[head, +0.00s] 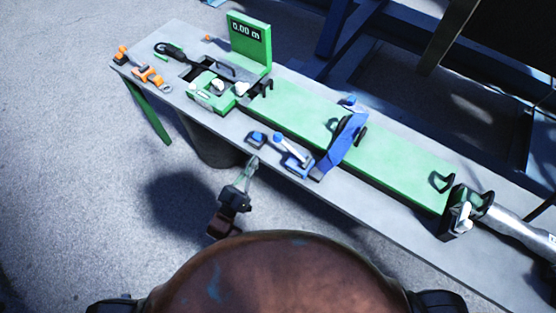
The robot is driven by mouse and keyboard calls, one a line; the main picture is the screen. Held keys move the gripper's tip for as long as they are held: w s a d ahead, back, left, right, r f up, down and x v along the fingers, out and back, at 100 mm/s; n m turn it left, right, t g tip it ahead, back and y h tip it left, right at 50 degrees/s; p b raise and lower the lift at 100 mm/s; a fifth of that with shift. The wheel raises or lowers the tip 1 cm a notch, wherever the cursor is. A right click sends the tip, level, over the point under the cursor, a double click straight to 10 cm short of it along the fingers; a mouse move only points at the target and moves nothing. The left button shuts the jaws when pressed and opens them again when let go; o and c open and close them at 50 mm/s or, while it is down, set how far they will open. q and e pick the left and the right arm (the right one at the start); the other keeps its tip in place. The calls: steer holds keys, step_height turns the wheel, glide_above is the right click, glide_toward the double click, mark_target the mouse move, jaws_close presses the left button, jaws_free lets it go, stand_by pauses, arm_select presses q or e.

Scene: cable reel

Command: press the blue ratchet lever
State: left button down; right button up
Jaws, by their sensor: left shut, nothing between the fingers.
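A blue lever (289,150) with a pale shaft and a blue knob stands near the front edge of the table, beside a larger blue upright part (342,144) on a green board. My right gripper is not in view.
The grey table (385,213) carries the long green board (400,165). A green display reading 0.00 m (250,38) stands at the back left. Orange-handled tools (148,76) lie at the left end. A metal cylinder (515,228) is at the right end. The floor left of the table is clear.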

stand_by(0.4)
